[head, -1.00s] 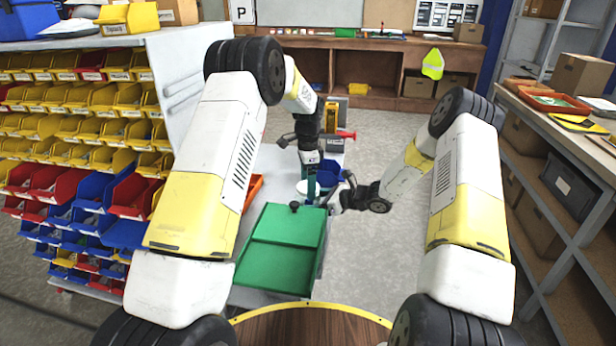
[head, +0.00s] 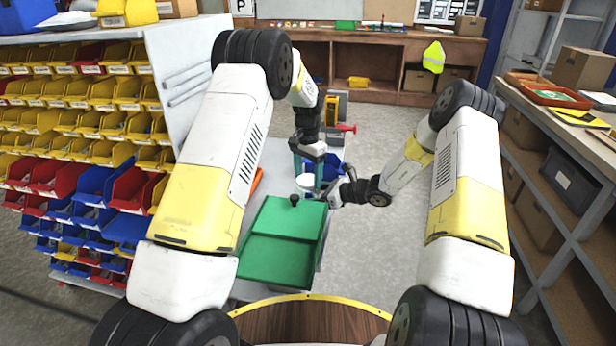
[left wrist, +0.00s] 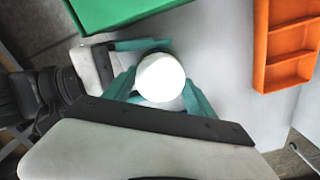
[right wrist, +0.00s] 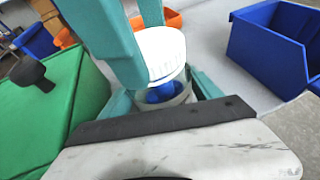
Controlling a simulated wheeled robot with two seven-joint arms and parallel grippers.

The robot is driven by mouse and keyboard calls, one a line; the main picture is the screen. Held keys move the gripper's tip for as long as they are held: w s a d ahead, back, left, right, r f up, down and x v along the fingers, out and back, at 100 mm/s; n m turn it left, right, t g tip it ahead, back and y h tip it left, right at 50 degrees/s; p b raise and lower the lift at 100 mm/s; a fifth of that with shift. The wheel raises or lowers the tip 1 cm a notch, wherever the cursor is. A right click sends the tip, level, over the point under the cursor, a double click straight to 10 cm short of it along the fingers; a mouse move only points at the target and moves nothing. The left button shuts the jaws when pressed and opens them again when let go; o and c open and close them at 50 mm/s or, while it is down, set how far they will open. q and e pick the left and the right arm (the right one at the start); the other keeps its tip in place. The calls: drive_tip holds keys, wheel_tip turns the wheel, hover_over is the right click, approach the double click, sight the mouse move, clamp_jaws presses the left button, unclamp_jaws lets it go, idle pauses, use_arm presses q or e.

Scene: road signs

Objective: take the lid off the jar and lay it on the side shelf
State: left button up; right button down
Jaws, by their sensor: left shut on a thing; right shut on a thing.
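The jar (right wrist: 172,98) is a clear vessel with something blue inside, standing upright on a grey surface. Its white round lid (right wrist: 163,52) is at its top; I cannot tell whether the lid is still seated or slightly raised. My left gripper (head: 307,173) comes down from above and is shut on the lid, which shows as a white disc between its teal fingers in the left wrist view (left wrist: 161,77). My right gripper (head: 322,195) comes in from the right and is shut around the jar body, below the lid. Its fingers partly hide the jar.
A green box (head: 280,258) with a black knob stands just in front of the jar. A blue bin (right wrist: 270,48) and an orange tray (left wrist: 288,45) are close by. A shelving unit (head: 545,135) stands at the right, its top holding trays and boxes.

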sight(308, 180)
use_arm(q)
drive_tip(key=n, duration=0.9)
drive_tip(key=shift+r, duration=0.15)
drive_tip(key=shift+r, duration=0.95)
drive_tip(key=shift+r, duration=0.1)
drive_tip(key=shift+r, duration=1.95)
use_arm(e)
drive_tip(key=shift+c, duration=0.2)
unclamp_jaws()
